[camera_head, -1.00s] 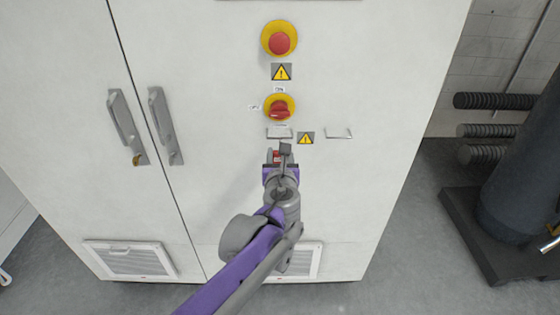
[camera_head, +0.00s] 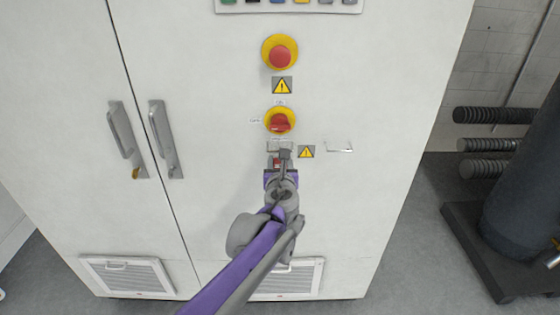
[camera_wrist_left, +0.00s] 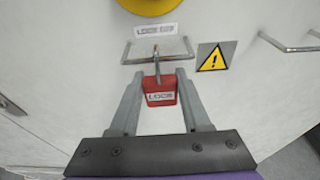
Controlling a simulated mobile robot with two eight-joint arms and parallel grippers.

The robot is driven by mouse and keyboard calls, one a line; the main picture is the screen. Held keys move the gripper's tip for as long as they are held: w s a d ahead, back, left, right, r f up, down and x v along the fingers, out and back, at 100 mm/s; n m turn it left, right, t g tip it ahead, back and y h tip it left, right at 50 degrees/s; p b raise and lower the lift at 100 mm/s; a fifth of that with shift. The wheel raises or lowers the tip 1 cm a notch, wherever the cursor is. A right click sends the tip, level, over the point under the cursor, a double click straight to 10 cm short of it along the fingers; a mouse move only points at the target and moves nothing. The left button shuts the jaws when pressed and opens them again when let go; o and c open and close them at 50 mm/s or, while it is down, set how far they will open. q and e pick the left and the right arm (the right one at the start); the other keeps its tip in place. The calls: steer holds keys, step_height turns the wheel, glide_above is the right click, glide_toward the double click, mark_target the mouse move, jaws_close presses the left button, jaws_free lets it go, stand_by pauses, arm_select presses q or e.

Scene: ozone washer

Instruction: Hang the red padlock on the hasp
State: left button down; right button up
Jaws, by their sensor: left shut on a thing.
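The red padlock (camera_wrist_left: 160,92) is between the two fingers of my left gripper (camera_wrist_left: 162,82), which is shut on it. The padlock hangs upright, its grey shackle upward. The wire hasp (camera_wrist_left: 178,57) sticks out from the cabinet face, below a white label. In the left wrist view the shackle crosses the hasp's front bar; I cannot tell whether it goes around the bar. In the head view my left gripper (camera_head: 281,162) is just below the hasp (camera_head: 271,147) and partly hides it and the padlock (camera_head: 277,163). My right gripper is not in view.
A red rotary switch (camera_head: 280,122) on a yellow disc is above the hasp. A warning sign (camera_head: 306,152) and a second wire loop (camera_head: 338,149) are to its right. Door handles (camera_head: 165,138) project at left. Dark pipes (camera_head: 500,143) stand right of the cabinet.

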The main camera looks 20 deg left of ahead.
arm_select(q)
steer(key=shift+c, duration=1.4)
jaws_free()
steer(key=v, duration=1.1)
steer(key=s+a+f+n+g+y+p, duration=0.1)
steer(key=s+a+f+n+g, duration=0.25)
steer(key=s+n, duration=0.35)
steer(key=s+a+f+n+g+p, duration=0.2)
steer(key=s+a+f+n, duration=0.25)
steer(key=n, duration=0.45)
steer(key=s+d+f+n+g+h+p, duration=0.1)
steer(key=s+d+f+n+g+h, duration=0.1)
steer(key=s+f+n, duration=0.2)
steer(key=s+d+f+n+g+h+p, duration=0.1)
steer(key=s+f+n, duration=0.4)
steer(key=s+n, duration=0.5)
steer(key=d+n+g+h, duration=0.1)
steer(key=n+h, duration=0.1)
steer(key=shift+d+n, duration=0.4)
steer(key=shift+w+r, duration=0.1)
